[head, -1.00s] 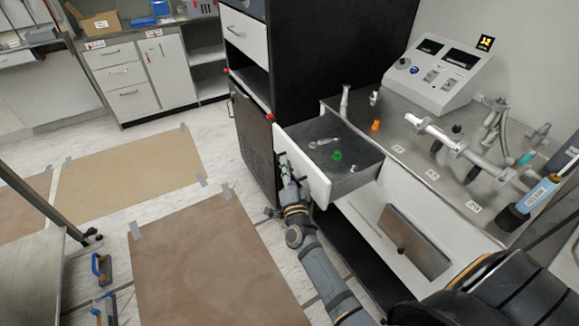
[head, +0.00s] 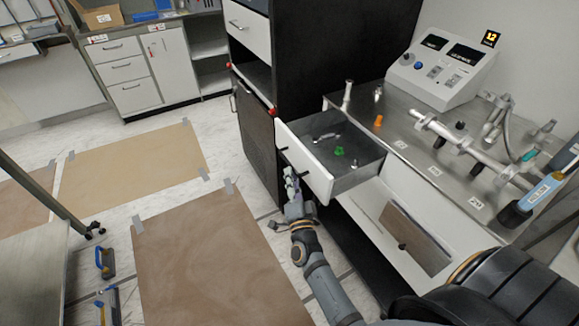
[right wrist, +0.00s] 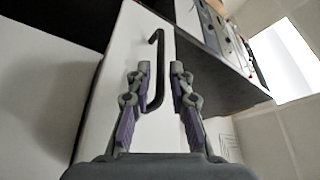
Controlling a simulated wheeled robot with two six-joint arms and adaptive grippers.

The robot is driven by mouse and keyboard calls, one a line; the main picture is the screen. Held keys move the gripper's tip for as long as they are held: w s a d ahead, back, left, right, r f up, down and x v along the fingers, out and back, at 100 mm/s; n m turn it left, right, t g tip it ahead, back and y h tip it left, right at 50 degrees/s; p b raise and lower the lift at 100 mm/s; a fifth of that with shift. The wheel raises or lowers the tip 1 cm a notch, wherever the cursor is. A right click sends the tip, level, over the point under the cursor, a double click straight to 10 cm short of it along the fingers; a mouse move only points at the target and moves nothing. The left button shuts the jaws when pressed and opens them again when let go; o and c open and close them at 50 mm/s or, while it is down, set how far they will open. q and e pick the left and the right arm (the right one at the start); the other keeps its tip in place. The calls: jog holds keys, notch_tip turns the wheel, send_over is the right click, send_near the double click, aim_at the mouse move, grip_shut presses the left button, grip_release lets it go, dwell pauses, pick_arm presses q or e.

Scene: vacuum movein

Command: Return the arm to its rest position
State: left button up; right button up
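My right gripper (head: 290,178) is in front of the open drawer's white front (head: 304,163). In the right wrist view, its two purple-padded fingers (right wrist: 160,85) are apart. The dark bar handle (right wrist: 157,65) shows between and beyond them; I cannot tell whether they touch it. The grey drawer holds a green piece (head: 339,151) and a metallic piece (head: 325,137). My left gripper is not in view.
A steel counter (head: 410,150) with a control console (head: 440,70), metal tube fittings (head: 465,150) and an orange piece (head: 378,120) stands right of the drawer. A tall black cabinet (head: 320,50) stands behind. The brown floor mat (head: 205,260) on the left is clear.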

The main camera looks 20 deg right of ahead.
jog(key=shift+v, duration=0.95)
jog(key=shift+f, duration=0.1)
jog(key=s+a+f+n+g+y+p, duration=0.1)
jog(key=s+f+n+g+y+p, duration=0.35)
jog(key=f, duration=1.05)
jog(key=s+a+f+n+g+y+p, duration=0.1)
jog(key=s+f+n+g, duration=0.45)
jog(key=s+f, duration=0.7)
jog(key=s+d+f+n+g+p, duration=0.1)
jog(key=s+d+f+g, duration=0.1)
jog(key=s, duration=0.6)
jog(key=s+d+f+n+g, duration=0.2)
jog(key=s+f+g, duration=0.1)
jog(key=s+f, duration=0.4)
jog(key=s+d+f+n+g+h+p, duration=0.1)
jog(key=s+d+f+n+g, duration=0.1)
jog(key=s, duration=0.7)
notch_tip(320, 180, down, 3)
jog(key=shift+s+d+r+g+p, duration=0.1)
jog(key=shift+s+d+g+p, duration=0.3)
jog(key=shift+g, duration=0.4)
